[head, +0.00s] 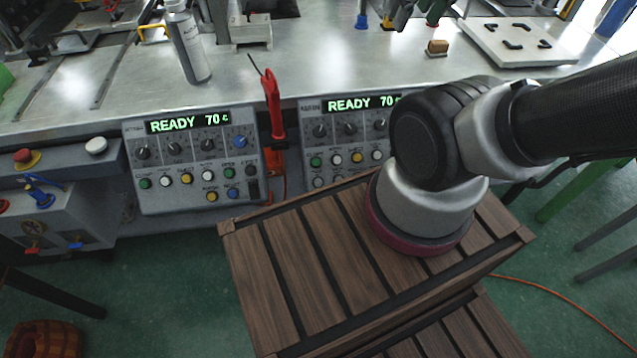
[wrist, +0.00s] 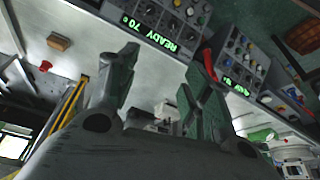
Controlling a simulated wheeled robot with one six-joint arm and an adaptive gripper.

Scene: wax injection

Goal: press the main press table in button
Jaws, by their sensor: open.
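Two grey control panels stand along the bench front, the left panel (head: 195,165) and the right panel (head: 345,125). Both displays read READY 70 °C. Each has dark knobs above rows of small coloured buttons, including a green button (head: 145,183) and a yellow button (head: 187,178) on the left panel. The button labels are too small to read, so I cannot tell which is table in. Part of the right panel is hidden behind my arm. My gripper (wrist: 164,62) is open and empty in the wrist view, with the panels beyond its fingertips. The head view does not show its fingers.
A slatted wooden crate (head: 310,250) stands in front of the right panel, below my arm. A red-handled tool (head: 272,105) stands between the panels. A spray bottle (head: 188,45) and a white plate (head: 515,42) are on the metal bench (head: 330,60).

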